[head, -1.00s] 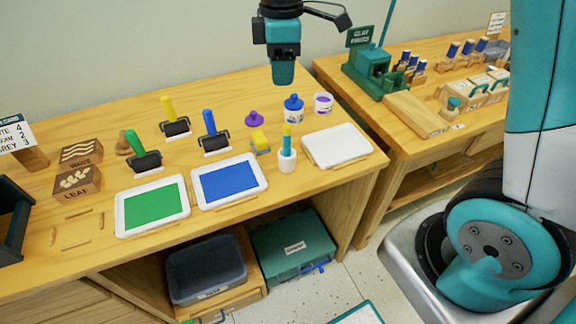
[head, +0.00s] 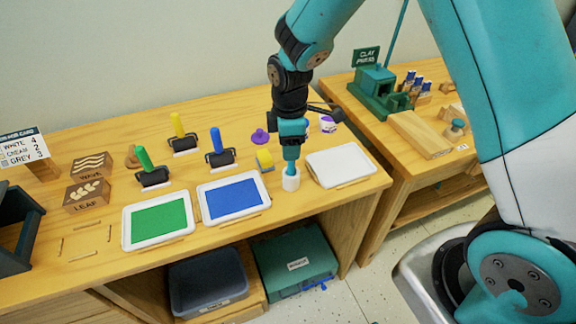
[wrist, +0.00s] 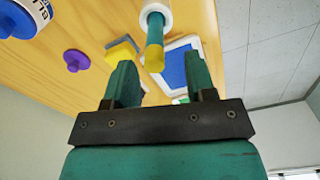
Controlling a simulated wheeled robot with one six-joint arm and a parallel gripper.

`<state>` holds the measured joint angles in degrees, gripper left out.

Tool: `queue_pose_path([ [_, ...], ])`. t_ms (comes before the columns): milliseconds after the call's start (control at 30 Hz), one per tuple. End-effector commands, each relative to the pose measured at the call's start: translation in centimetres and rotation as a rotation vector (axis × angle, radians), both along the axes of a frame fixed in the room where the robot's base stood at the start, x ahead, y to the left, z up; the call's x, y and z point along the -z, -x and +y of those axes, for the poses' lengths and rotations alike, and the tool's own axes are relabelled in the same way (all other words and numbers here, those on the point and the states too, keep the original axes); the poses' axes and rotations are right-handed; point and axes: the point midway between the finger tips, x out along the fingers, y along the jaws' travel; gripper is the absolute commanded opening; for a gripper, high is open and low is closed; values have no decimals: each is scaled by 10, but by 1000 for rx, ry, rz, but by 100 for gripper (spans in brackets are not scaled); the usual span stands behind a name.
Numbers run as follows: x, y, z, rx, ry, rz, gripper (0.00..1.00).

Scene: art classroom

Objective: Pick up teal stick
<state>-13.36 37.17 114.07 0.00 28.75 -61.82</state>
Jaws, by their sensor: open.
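The teal stick (wrist: 155,35) stands upright in a small white holder (head: 291,181) near the front right of the table. Its yellow end (wrist: 154,60) points toward my gripper in the wrist view. My gripper (head: 291,152) is over the stick in the head view and hides its yellow end there. In the wrist view my gripper (wrist: 163,80) is open, and the yellow end shows just ahead of the gap between the fingers, nearer the left one. I cannot tell whether the fingers touch the stick.
A white tray (head: 340,166) lies right of the holder and a blue ink tray (head: 234,199) left of it. A yellow block (head: 264,160) and a purple knob (head: 260,137) stand behind.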

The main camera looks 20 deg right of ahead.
Motion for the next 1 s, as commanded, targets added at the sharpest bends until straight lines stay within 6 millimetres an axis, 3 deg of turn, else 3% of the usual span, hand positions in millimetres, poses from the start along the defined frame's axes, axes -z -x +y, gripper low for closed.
queue_pose_path([
  [233, 34, -3, -6, 3, 0, 3, 50],
  [500, 38, -3, -6, 4, 0, 0, 50],
  [733, 37, -3, -6, 3, 0, 0, 0],
  [1000, 37, -3, -6, 3, 0, 0, 0],
])
